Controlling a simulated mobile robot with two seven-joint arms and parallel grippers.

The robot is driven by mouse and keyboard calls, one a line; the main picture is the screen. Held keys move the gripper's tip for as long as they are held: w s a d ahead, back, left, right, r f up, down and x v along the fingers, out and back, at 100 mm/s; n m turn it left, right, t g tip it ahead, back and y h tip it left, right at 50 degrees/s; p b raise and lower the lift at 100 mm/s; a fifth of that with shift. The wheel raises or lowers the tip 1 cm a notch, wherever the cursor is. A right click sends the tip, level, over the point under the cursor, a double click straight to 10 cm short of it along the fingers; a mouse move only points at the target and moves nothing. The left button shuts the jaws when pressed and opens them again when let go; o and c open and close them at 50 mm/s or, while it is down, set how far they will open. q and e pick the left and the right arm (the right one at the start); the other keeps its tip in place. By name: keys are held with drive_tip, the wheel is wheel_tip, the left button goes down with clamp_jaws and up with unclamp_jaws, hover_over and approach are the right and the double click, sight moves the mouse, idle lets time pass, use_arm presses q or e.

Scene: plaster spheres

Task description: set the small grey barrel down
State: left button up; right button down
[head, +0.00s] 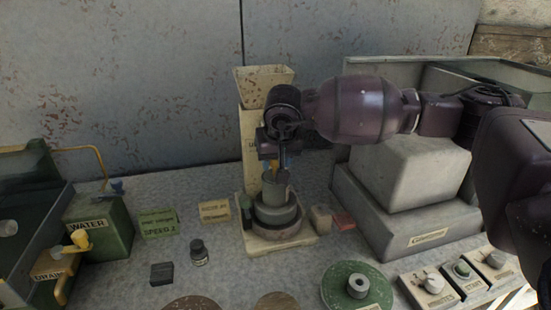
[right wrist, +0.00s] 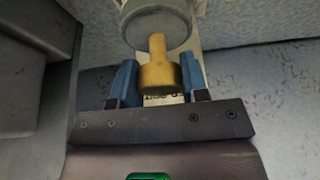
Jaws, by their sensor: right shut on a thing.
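The small grey barrel (head: 275,189) is upright under my right gripper (head: 279,163) in the head view, above a wider dark grey round piece (head: 276,212) on a cream stand (head: 265,243). I cannot tell whether the barrel touches that piece. In the right wrist view, the blue fingers of my right gripper (right wrist: 160,82) are on both sides of a brass-yellow knob (right wrist: 158,78), and the barrel's grey round body (right wrist: 158,25) shows beyond it. My right gripper is shut on the barrel. My left gripper is not in view.
A tall cream box (head: 250,130) stands close behind the stand. A green water box (head: 98,228), a small dark jar (head: 199,253) and a green disc (head: 340,284) stand around.

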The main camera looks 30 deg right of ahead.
drive_tip(key=shift+f+b, duration=0.3)
drive_tip(key=shift+f, duration=0.35)
drive_tip(key=c, duration=0.5)
unclamp_jaws()
drive_tip(key=shift+c, duration=0.2)
drive_tip(key=shift+r, duration=0.1)
drive_tip(key=shift+r+p, duration=0.8)
drive_tip(key=shift+r, duration=1.15)
drive_tip(key=shift+f, duration=0.1)
